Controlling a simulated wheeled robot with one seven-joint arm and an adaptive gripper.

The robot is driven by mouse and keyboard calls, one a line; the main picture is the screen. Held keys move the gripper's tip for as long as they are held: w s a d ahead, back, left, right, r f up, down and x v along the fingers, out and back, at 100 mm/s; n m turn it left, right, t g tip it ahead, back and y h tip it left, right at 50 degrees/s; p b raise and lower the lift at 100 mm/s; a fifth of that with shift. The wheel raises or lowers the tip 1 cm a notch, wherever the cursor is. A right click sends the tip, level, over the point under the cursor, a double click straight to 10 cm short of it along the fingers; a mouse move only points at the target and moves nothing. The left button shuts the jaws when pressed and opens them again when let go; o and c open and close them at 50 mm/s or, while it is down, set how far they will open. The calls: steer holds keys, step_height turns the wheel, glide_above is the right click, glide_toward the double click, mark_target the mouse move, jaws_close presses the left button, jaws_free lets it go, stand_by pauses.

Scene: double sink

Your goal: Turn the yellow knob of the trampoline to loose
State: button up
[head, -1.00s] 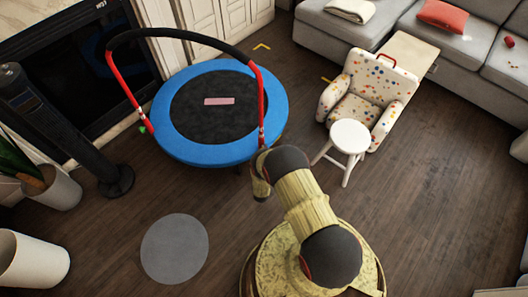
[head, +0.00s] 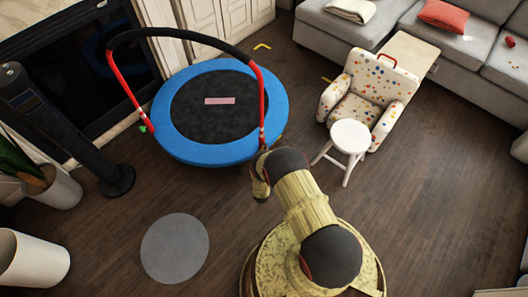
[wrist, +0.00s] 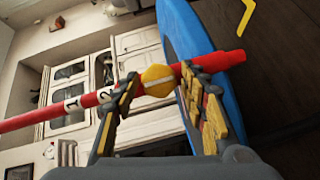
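The trampoline (head: 177,137) has a blue ring, a black mat and a red handle frame with a black padded bar. In the wrist view its red post (wrist: 40,117) runs across, with labels "1" and "2". The yellow knob (wrist: 158,80) sits on this post, right of the "2". My gripper (wrist: 160,82) is open, with one finger on each side of the knob and small gaps visible; whether either finger touches it I cannot tell. In the head view my wrist is beside the right post's foot, and the knob is not clearly visible there.
A white stool (head: 350,137) and a spotted armchair (head: 362,95) stand to the right. A dark tower (head: 65,128) stands left of the trampoline. A round grey mat (head: 174,248) lies on the floor, which is clear around it. Grey sofas line the back right.

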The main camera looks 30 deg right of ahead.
steer(key=shift+o, duration=0.4)
steer(key=v, duration=1.2)
